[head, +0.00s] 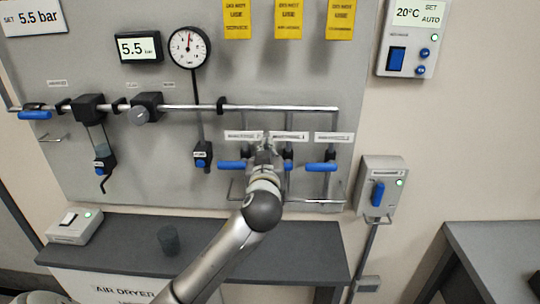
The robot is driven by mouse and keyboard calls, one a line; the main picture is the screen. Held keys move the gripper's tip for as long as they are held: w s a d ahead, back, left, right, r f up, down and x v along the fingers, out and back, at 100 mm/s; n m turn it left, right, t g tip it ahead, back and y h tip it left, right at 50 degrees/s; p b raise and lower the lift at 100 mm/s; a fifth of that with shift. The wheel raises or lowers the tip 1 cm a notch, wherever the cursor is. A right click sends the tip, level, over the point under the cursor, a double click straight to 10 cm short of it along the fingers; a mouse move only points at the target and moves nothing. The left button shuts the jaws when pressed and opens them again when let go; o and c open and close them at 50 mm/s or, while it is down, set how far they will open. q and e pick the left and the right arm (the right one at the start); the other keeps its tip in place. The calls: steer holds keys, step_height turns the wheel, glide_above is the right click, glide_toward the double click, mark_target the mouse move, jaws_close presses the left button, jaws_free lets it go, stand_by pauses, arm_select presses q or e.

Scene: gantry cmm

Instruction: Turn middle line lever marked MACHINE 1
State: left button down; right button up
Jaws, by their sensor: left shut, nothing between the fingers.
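Three blue line levers sit in a row on the grey panel, each under a white label. The left lever (231,166) and the right lever (321,167) lie horizontal. The middle lever (288,164) is mostly hidden behind my left gripper; only a blue part shows to the right of it. The middle label (290,135) is partly covered and too small to read. My left gripper (266,143) is shut and empty, in front of the panel at the middle lever. I cannot tell whether it touches the lever. My right gripper is not in view.
A steel pipe (190,107) runs across the panel above the levers, with a gauge (189,48) higher up. A dark shelf (300,240) with a dark cup (168,240) stands below. A switch box (381,187) is on the wall at right.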

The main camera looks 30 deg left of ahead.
arm_select(q)
steer(key=shift+w+f, duration=0.15)
steer(key=shift+f, duration=0.65)
steer(key=shift+w+f, duration=0.1)
steer(key=shift+f, duration=0.65)
